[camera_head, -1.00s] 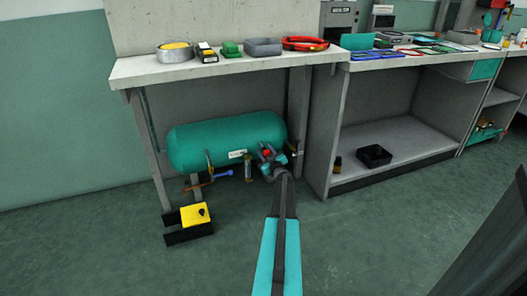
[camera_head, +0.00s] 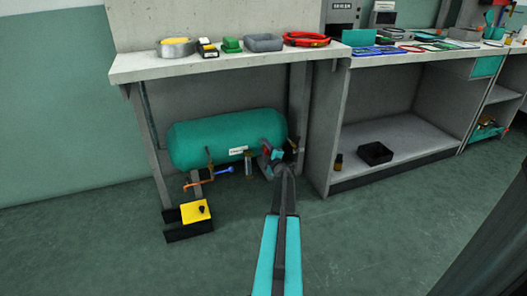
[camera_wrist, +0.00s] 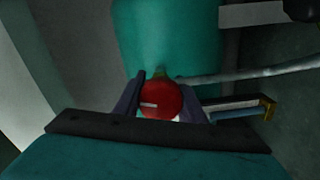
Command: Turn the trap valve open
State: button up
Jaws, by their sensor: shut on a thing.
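A red round knob (camera_wrist: 160,98) with a pale mark on its face sits between the two dark fingers of my gripper (camera_wrist: 161,97) in the wrist view. The fingers are shut on it, one on each side. I take it for the trap valve's knob; no label on it can be read. In the head view my gripper (camera_head: 272,155) is at the right end of the teal tank (camera_head: 215,136), low under the bench, and mostly hides the knob. The tank also fills the top middle of the wrist view (camera_wrist: 165,40).
Left of my gripper, below the tank, are a blue lever (camera_head: 226,170), an orange lever (camera_head: 198,183) and a brass-coloured fitting (camera_head: 248,167). A bench leg is close on the right. The floor in front is clear.

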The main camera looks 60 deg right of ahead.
jog(key=shift+s+f+n+b, duration=0.15)
jog(key=shift+n+b, duration=0.5)
jog(key=shift+n, duration=1.05)
jog(key=o, duration=1)
jog(key=shift+o, duration=0.2)
jog(key=shift+r+p+v, duration=0.2)
jog(key=shift+p+v, duration=0.15)
jog(key=shift+v, duration=0.55)
jog(key=p+v, duration=0.3)
jog(key=v, duration=0.9)
jog(key=shift+p, duration=0.4)
jog(key=shift+f, duration=0.1)
